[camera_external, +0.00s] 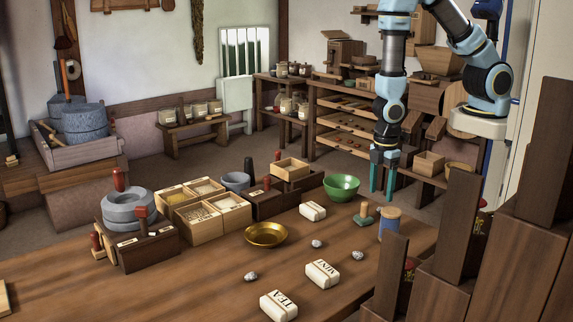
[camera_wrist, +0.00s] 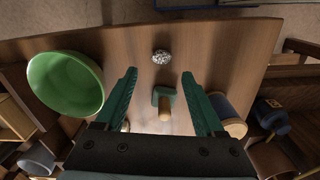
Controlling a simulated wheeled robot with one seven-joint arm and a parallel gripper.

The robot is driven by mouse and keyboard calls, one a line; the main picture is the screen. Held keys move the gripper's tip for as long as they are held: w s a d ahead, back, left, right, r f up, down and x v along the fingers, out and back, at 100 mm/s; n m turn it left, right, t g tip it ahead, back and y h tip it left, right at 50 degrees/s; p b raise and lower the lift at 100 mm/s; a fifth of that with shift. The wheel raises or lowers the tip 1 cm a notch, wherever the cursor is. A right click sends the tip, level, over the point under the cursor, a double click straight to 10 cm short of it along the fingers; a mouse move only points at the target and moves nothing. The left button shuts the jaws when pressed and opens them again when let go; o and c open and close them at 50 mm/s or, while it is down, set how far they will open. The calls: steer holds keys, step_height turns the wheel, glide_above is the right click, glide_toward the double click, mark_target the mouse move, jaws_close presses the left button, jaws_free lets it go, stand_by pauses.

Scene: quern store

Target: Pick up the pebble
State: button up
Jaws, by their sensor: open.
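A grey speckled pebble (camera_wrist: 161,56) lies on the wooden table in the wrist view, just beyond and between my fingertips. I cannot pick this pebble out in the external view, where my gripper and the jar may hide it. Other small grey pebbles lie nearer the external camera: one at the front (camera_external: 250,276), one in the middle (camera_external: 316,244) and one to the right (camera_external: 358,255). My gripper (camera_external: 382,193) points down above the table's far right part. Its green fingers (camera_wrist: 158,76) are open, with nothing held between them.
A green bowl (camera_external: 341,187) stands left of my gripper. A green-based stamp with wooden handle (camera_external: 364,215) and a blue jar (camera_external: 390,225) stand close by; the stamp (camera_wrist: 163,98) shows between my fingers. White packets (camera_external: 313,211) and a brass dish (camera_external: 266,234) lie further left.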

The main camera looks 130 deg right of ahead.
steer(key=shift+s+a+f+p, duration=0.15)
steer(key=shift+f+p, duration=0.1)
steer(key=shift+f, duration=0.4)
steer(key=shift+s+d+f+p, duration=0.1)
steer(key=shift+f+p, duration=0.2)
steer(key=shift+f, duration=0.3)
steer(key=shift+s+a+f+p, duration=0.15)
steer(key=shift+f+p, duration=0.1)
steer(key=shift+f, duration=0.4)
steer(key=shift+d+f, duration=0.1)
steer(key=shift+f, duration=0.6)
jaws_close()
